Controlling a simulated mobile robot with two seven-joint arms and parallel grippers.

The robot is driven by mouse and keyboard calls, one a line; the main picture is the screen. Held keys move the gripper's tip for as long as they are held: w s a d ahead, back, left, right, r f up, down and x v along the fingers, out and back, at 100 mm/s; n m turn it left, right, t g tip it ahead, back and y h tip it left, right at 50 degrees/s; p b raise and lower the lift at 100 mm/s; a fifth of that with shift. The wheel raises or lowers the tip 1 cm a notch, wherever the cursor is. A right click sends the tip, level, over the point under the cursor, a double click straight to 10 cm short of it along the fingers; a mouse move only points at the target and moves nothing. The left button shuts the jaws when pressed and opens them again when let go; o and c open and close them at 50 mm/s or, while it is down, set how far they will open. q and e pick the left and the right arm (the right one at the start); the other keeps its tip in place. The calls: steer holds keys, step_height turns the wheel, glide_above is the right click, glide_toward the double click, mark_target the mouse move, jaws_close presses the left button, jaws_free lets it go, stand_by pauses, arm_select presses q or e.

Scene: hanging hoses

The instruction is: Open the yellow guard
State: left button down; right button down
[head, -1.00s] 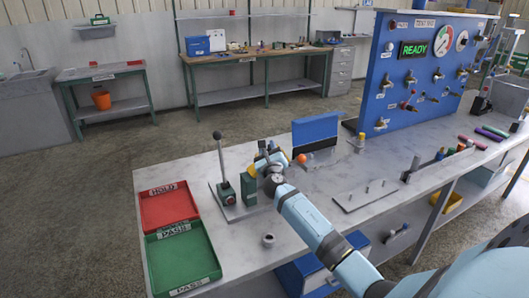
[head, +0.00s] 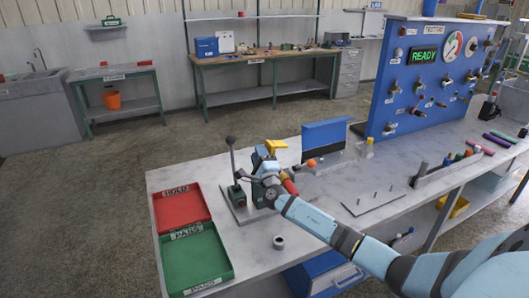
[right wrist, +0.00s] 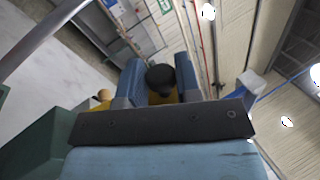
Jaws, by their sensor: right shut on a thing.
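The yellow guard (head: 276,146) stands raised above the green and dark fixture at the left part of the bench. My right gripper (head: 265,155) is at the guard, partly hiding it and the fixture. In the right wrist view the two blue fingers of my right gripper (right wrist: 160,85) are shut on the guard, whose yellow (right wrist: 154,99) shows between them. A black ball knob (right wrist: 161,76) shows between or just beyond the fingertips. My left gripper is in no view.
A lever with a black knob (head: 231,141) stands just left of the guard. A red tray (head: 162,219) and a green tray (head: 165,258) lie at the bench's left end. A blue panel (head: 325,134) and an orange ball (head: 311,162) stand to the right.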

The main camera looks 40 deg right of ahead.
steer(key=shift+w+a+n+t+y, duration=0.15)
steer(key=shift+a+n+t+y, duration=0.25)
steer(key=shift+n, duration=0.5)
steer(key=c, duration=0.9)
jaws_free()
steer(key=shift+a, duration=0.1)
steer(key=shift+f, duration=0.1)
steer(key=v, duration=0.9)
steer(key=b+v, duration=0.1)
steer(key=v, duration=0.3)
steer(key=shift+s+a, duration=0.15)
steer(key=shift+s, duration=0.3)
